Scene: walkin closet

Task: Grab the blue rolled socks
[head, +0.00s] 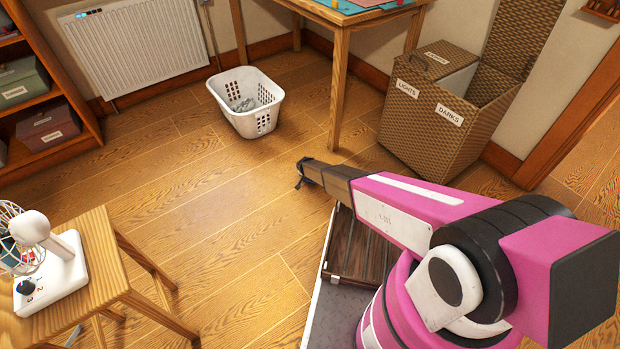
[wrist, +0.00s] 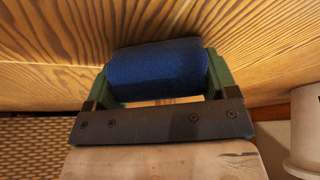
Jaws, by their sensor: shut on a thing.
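The blue rolled socks (wrist: 158,66) show in the wrist view as a dark blue knitted roll lying crosswise. My gripper (wrist: 162,78) is shut on them, with one green finger at each end of the roll. In the head view my gripper (head: 303,174) is at the end of my outstretched arm, over the wooden floor in the middle. The socks cannot be made out in the head view. Whether they touch the wood behind them is hard to tell.
A white laundry basket (head: 246,122) with grey cloth inside stands beyond my gripper. A wicker hamper (head: 437,132) labelled LIGHTS and DARKS stands at the right, beside a wooden table (head: 341,80). A stool (head: 100,250) with a fan is at the left. Floor between is clear.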

